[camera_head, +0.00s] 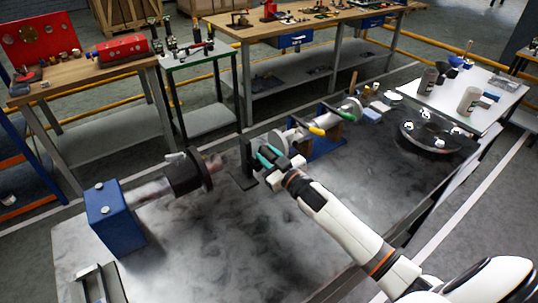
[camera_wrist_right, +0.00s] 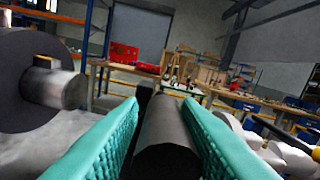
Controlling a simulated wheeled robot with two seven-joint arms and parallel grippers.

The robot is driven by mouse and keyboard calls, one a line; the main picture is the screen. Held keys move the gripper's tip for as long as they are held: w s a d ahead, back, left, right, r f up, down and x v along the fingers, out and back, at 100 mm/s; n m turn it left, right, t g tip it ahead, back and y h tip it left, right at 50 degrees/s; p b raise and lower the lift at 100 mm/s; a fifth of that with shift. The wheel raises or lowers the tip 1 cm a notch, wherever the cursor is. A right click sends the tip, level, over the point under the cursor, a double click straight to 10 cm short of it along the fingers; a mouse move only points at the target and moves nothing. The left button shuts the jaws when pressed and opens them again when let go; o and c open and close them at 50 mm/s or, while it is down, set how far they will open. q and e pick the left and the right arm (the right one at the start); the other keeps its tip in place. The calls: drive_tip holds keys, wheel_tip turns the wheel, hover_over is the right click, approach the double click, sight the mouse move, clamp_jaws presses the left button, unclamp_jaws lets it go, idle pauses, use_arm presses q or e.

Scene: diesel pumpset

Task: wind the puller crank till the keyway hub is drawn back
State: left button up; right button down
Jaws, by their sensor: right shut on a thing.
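My right gripper (camera_head: 270,156) has teal fingers and is shut on a dark cylindrical grip, which looks like the puller crank's handle (camera_wrist_right: 166,142). In the right wrist view the grip lies lengthwise between the fingers (camera_wrist_right: 160,135). In the head view the gripper hides most of it, beside a dark upright plate (camera_head: 247,160). A black round hub (camera_head: 188,173) sits on a shaft from a blue block (camera_head: 115,218), left of the gripper. The hub also shows in the wrist view (camera_wrist_right: 25,75), with a metal shaft stub. I cannot make out its keyway. My left gripper is not in view.
Right of the gripper, a grey shaft assembly (camera_head: 297,133) stands on a blue support (camera_head: 325,147), with a yellow-tipped lever (camera_head: 317,130). A black round tray (camera_head: 435,133) lies at the right.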

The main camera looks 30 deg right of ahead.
drive_tip(key=a+f+n+b, duration=0.1)
drive_tip(key=a+f+n, duration=0.1)
drive_tip(key=n, duration=0.6)
drive_tip(key=a+f+n+b, duration=0.2)
drive_tip(key=n, duration=0.6)
drive_tip(key=a+f+n+b, duration=0.1)
drive_tip(key=a+f+n, duration=0.1)
drive_tip(key=n, duration=0.7)
drive_tip(key=shift+s+a+f+b, duration=0.35)
drive_tip(key=shift+a+b, duration=0.05)
drive_tip(key=shift+a, duration=0.2)
drive_tip(key=n, duration=0.1)
drive_tip(key=f+n, duration=0.1)
drive_tip(key=n, duration=0.1)
drive_tip(key=shift+d+f+n+b, duration=0.3)
drive_tip(key=shift+d+b, duration=0.05)
drive_tip(key=shift+b, duration=0.05)
drive_tip(key=shift+w+d+f+n+b, duration=0.1)
drive_tip(key=shift+d+f+n, duration=0.15)
drive_tip(key=shift+n, duration=0.45)
drive_tip(key=shift+d+f+n+b, duration=0.1)
drive_tip(key=shift+d+f+n, duration=0.15)
drive_tip(key=shift+n, duration=0.45)
drive_tip(key=shift+w+d+f+n+b, duration=0.1)
drive_tip(key=shift+d+f+n, duration=0.15)
drive_tip(key=shift+n, duration=0.45)
